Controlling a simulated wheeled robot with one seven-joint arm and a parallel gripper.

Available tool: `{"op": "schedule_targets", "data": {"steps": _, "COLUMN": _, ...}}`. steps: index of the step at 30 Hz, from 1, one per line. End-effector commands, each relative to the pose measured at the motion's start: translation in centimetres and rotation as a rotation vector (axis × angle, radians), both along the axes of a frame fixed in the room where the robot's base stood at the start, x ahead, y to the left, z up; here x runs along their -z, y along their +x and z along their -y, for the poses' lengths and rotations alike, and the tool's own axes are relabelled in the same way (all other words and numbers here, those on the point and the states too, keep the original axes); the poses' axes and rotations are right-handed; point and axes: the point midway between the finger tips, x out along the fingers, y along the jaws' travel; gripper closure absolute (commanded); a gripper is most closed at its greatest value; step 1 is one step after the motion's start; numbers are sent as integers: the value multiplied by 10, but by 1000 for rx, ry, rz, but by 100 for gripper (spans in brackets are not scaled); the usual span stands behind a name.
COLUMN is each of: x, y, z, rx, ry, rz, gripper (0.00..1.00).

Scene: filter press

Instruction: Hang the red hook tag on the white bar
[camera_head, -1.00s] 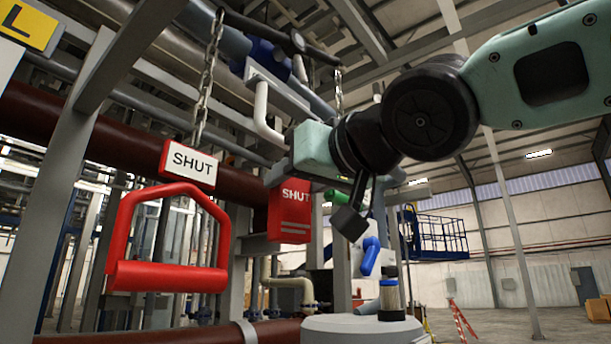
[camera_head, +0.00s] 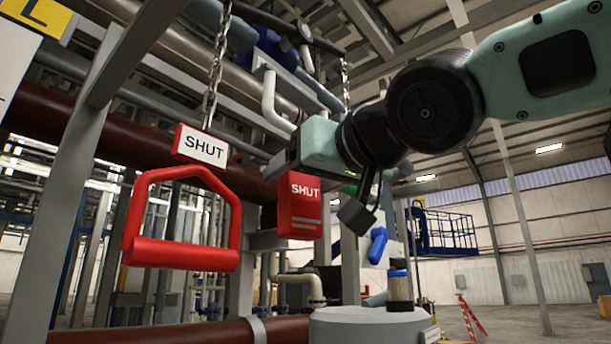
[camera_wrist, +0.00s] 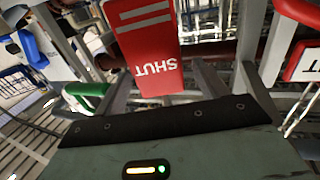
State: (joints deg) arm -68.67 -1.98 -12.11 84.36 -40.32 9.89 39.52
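The red hook tag (camera_head: 300,212), a flat red plate marked SHUT, hangs upright just below the end of my gripper (camera_head: 283,163). Its hook is hidden by the gripper. In the wrist view the tag (camera_wrist: 148,40) appears upside down, straight ahead of the gripper body. A white bent bar (camera_head: 269,98) stands above and left of the gripper, apart from the tag.
A red handle frame (camera_head: 180,252) with a white SHUT plate (camera_head: 201,147) hangs on a chain at left. Grey posts and a dark red pipe (camera_head: 60,140) lie behind. A round grey drum top (camera_head: 368,322) is below; open hall lies right.

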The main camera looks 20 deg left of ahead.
Motion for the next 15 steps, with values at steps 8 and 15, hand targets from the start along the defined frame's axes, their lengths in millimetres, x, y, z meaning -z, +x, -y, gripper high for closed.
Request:
{"op": "schedule_targets", "data": {"steps": 8, "x": 1, "y": -1, "z": 1, "rx": 0, "ry": 0, "rz": 0, "gripper": 28}}
{"op": "schedule_targets", "data": {"steps": 15, "x": 4, "y": -20, "z": 24, "rx": 0, "ry": 4, "rz": 1, "gripper": 28}}
